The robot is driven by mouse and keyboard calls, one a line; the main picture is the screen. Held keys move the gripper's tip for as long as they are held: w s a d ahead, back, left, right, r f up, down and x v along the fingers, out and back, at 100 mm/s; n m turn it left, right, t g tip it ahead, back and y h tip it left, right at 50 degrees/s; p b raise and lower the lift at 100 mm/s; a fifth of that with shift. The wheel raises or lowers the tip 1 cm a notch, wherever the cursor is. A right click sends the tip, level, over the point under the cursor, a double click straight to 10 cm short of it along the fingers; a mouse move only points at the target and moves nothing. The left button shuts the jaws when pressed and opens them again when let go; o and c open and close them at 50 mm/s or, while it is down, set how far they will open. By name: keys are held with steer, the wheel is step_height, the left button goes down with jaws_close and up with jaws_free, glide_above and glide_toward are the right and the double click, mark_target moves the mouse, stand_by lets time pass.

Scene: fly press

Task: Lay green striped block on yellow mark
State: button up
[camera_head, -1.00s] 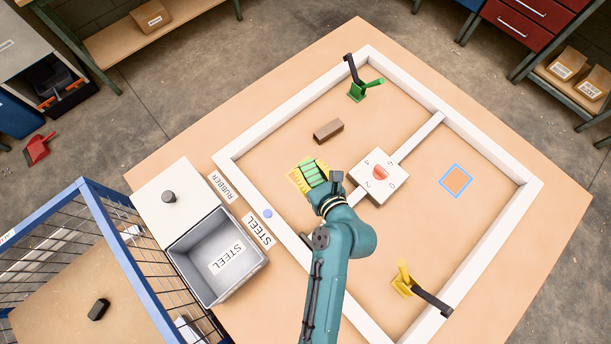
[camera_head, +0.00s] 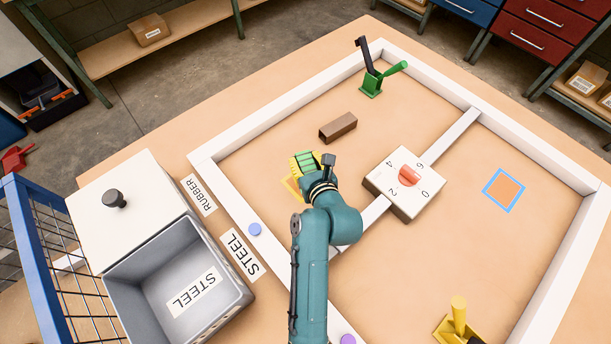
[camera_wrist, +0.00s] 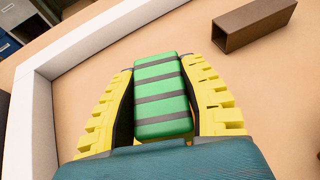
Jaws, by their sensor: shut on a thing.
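The green striped block (camera_head: 306,160) is between the yellow fingers of my gripper (camera_head: 307,163). In the wrist view the block (camera_wrist: 162,98) is green with dark cross bands, and the fingers (camera_wrist: 163,100) close on both its sides. I cannot tell whether the block touches the board.
A brown block (camera_head: 338,127) lies behind my gripper. A white dial box (camera_head: 404,184) stands to the right. White rails (camera_head: 225,193) border the board; a grey bin (camera_head: 178,285) is left.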

mark_target(305, 171)
step_height(305, 171, down, 5)
steer(key=shift+b, duration=1.15)
steer(key=shift+r, duration=0.1)
steer(key=o, duration=1.1)
steer(key=shift+f, duration=0.2)
